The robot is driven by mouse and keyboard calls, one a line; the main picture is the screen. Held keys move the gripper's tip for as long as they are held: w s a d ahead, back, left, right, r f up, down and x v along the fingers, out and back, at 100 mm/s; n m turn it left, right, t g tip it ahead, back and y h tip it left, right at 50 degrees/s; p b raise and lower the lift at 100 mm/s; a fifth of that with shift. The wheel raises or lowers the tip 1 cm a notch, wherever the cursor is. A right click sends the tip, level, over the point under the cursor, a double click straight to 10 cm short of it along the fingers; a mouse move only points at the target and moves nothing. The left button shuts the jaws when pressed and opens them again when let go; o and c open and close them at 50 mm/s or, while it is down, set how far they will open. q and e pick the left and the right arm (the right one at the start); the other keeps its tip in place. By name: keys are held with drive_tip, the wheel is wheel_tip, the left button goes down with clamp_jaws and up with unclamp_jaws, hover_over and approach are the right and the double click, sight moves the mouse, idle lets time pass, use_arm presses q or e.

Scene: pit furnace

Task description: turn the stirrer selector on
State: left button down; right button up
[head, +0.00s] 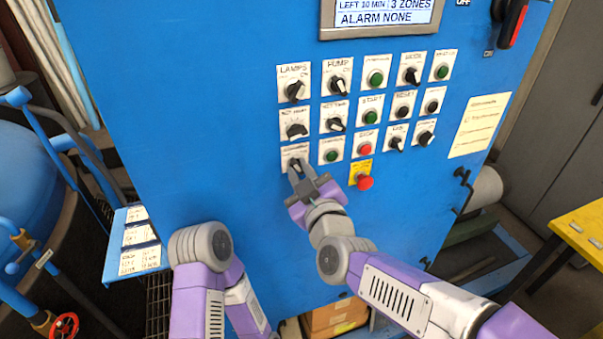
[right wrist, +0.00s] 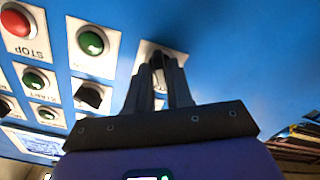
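The selector (head: 293,152) at the bottom left of the blue panel's switches is partly covered by my right gripper, and its label cannot be read. My right gripper (head: 297,167) reaches up to it, its two fingers close together on either side of the small dark knob. In the right wrist view the fingers (right wrist: 163,75) end at the knob on its pale plate (right wrist: 147,48) and look shut on it. The direction the knob points is hidden. Only links of my left arm show; its gripper is out of view.
A red mushroom button (head: 364,182) on a yellow plate sits just right of my right gripper. A green button (head: 331,156) is close beside the selector, and more knobs and buttons fill the rows above. The panel below is bare.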

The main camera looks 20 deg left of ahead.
clamp_jaws()
drive_tip(key=shift+m, duration=0.3)
drive_tip(key=m+b, duration=0.2)
drive_tip(key=m, duration=0.3)
drive_tip(key=shift+m+b, duration=0.3)
drive_tip(key=m+b, duration=0.2)
drive_tip(key=m, duration=0.3)
drive_tip(key=shift+m, duration=0.3)
drive_tip(key=shift+o, duration=2)
unclamp_jaws()
